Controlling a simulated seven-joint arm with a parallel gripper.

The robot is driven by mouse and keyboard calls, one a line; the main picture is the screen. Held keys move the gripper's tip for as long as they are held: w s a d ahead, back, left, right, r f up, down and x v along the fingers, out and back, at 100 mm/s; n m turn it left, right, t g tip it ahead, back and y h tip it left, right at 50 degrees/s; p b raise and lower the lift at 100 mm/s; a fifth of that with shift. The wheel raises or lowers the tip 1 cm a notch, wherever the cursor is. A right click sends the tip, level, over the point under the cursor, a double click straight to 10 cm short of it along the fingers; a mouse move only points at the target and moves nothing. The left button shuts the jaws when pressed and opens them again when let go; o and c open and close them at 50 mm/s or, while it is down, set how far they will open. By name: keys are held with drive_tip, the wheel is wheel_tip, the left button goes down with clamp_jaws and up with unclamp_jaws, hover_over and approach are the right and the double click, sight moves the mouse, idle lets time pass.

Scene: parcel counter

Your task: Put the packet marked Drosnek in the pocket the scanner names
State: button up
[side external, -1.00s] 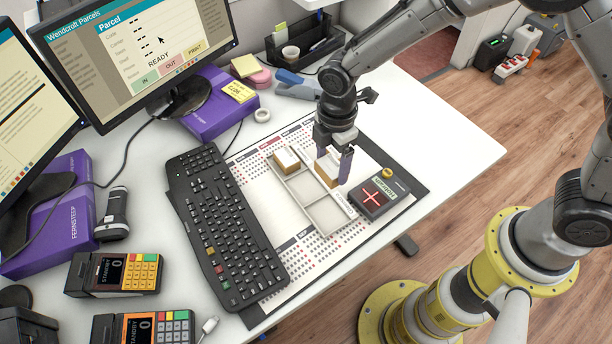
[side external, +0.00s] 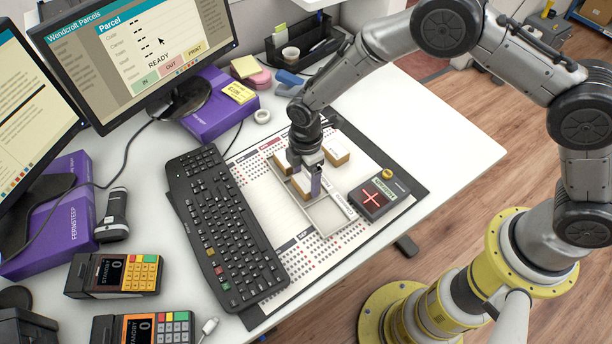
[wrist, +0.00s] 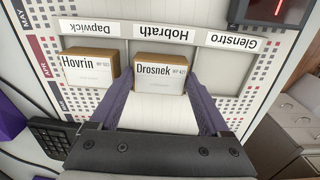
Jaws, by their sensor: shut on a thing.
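The packet marked Drosnek (wrist: 160,80) is a brown box with a white label, between my fingers in the wrist view. In the side view my gripper (side external: 305,182) is shut on it at the middle pocket of the pale tray (side external: 327,219); whether it touches the floor is unclear. The pocket labels read Dapwick (wrist: 88,29), Hobrath (wrist: 164,35) and Glenstro (wrist: 234,42), upside down in the wrist view. Drosnek is in line with Hobrath. The scanner (side external: 369,203) shows a red cross; I cannot read its small screen surely.
A packet marked Hovrin (wrist: 88,78) sits in the Dapwick pocket, left of Drosnek. Another brown packet (side external: 337,151) lies on the mat beyond the tray. The keyboard (side external: 222,225) lies left of the tray. The white counter (side external: 440,130) is clear at the right.

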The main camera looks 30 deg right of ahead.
sight(306, 181)
drive_tip(key=o, duration=1.4)
drive_tip(key=shift+f, duration=0.15)
drive_tip(key=shift+o, duration=0.2)
drive_tip(key=s+d+r+m+t, duration=0.1)
drive_tip(key=d+r+m, duration=0.15)
drive_tip(key=r, duration=0.85)
drive_tip(key=s+d+r+m, duration=0.1)
drive_tip(key=d+r, duration=0.3)
drive_tip(key=r, duration=0.7)
drive_tip(key=s+d+r+m+t, duration=0.2)
drive_tip(key=s+d+r+m, duration=0.4)
drive_tip(key=s+d+r, duration=0.25)
drive_tip(key=s+d+m+t, duration=0.1)
drive_tip(key=s+d+m, duration=0.1)
drive_tip(key=s, duration=0.3)
drive_tip(key=s+d+r+m, duration=0.1)
drive_tip(key=s+d+m, duration=0.1)
drive_tip(key=s, duration=0.3)
drive_tip(key=s+d+m+t, duration=0.1)
drive_tip(key=s+d+m, duration=0.1)
drive_tip(key=s+m, duration=0.2)
drive_tip(key=shift+s+r+t, duration=0.15)
drive_tip(key=shift+s+t, duration=0.15)
drive_tip(key=shift+s, duration=0.3)
